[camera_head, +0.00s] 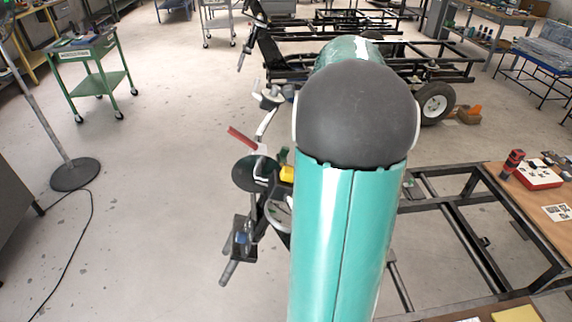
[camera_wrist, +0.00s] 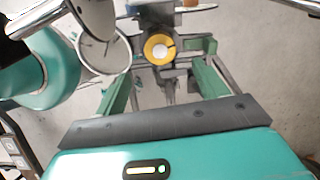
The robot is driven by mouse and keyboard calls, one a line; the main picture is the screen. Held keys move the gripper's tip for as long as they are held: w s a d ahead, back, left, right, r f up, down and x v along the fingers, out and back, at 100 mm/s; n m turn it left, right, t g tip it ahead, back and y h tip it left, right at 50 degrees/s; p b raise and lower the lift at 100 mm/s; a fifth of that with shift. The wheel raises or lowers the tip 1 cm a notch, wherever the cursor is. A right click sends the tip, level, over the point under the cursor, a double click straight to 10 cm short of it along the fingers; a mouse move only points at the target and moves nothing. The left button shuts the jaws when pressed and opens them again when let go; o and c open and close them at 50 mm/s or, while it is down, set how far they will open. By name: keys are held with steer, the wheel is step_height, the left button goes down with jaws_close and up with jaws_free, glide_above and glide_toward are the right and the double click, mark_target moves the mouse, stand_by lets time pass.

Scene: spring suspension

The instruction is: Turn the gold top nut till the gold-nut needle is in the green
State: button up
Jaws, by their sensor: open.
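The gold nut (camera_wrist: 158,48) shows in the wrist view as a yellow ring around a grey centre, with a small dark mark on its right side. My gripper (camera_wrist: 164,66) is open, its green fingers apart on the left and right, reaching toward the nut. I cannot tell how deep the nut lies between them. A round white dial (camera_wrist: 103,46) stands left of the nut, with a thin dark needle line; its green zone cannot be made out.
A black disc (camera_head: 250,174) and a red bar (camera_head: 240,139) stick out left of the mechanism. A dark frame (camera_head: 470,235) and a wooden bench top (camera_head: 535,200) stand at right. A green cart (camera_head: 90,62) stands far left. The floor at left is mostly clear.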

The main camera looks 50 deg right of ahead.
steer(key=x, duration=0.8)
steer(key=shift+f, duration=0.25)
steer(key=shift+w, duration=0.1)
steer(key=shift+c, duration=0.4)
steer(key=c, duration=0.9)
